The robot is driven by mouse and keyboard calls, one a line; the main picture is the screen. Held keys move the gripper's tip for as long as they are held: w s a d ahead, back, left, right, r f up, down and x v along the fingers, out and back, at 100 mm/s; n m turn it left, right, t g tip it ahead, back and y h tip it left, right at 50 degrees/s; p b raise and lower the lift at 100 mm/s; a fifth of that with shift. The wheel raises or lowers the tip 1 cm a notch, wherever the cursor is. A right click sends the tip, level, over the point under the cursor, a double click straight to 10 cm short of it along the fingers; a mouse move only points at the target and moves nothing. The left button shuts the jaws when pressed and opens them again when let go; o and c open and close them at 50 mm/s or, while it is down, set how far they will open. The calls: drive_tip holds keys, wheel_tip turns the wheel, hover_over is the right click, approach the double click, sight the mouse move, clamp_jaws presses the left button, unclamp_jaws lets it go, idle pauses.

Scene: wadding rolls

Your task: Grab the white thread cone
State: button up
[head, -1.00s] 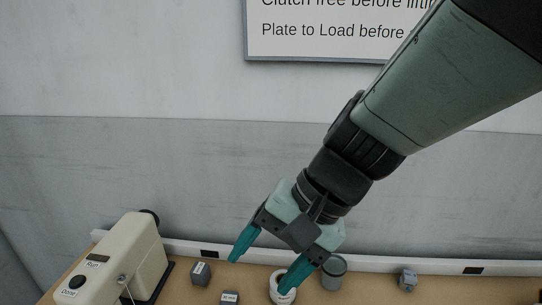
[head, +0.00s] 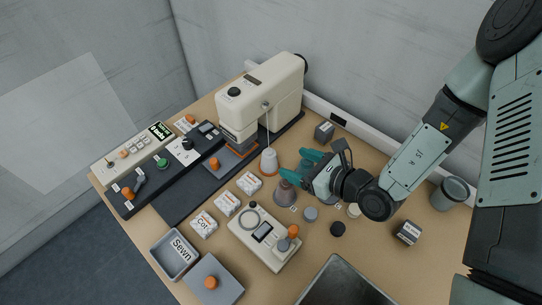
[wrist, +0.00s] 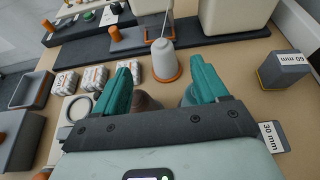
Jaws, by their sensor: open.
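The white thread cone (head: 268,162) stands upright on an orange base beside the sewing machine's front. In the wrist view the cone (wrist: 165,62) is ahead, in the gap between the fingertips and beyond them. My gripper (head: 300,166) is to its right in the head view, its teal fingers spread and pointing toward it. In the wrist view my gripper (wrist: 161,68) is open, with nothing held. A mauve-brown cone (head: 285,194) stands by the nearer finger; in the wrist view it is partly hidden behind the gripper.
The cream sewing machine (head: 262,92) stands behind the white cone. White labelled packs (head: 227,204) lie to the left of the mauve cone. A dark block (head: 324,132) is beyond my gripper. A beige device (head: 262,240) and dark tray (head: 340,285) are nearer.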

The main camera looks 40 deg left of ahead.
sight(270, 151)
drive_tip(key=x, duration=0.4)
drive_tip(key=shift+a+f, duration=0.3)
drive_tip(key=shift+f, duration=0.05)
drive_tip(key=shift+x, duration=3.05)
drive_tip(key=shift+r, duration=0.2)
drive_tip(key=shift+c, duration=0.5)
drive_tip(key=c, duration=1.1)
drive_tip(key=shift+o, duration=0.2)
drive_tip(key=shift+w+r, duration=0.1)
drive_tip(key=shift+r, duration=0.05)
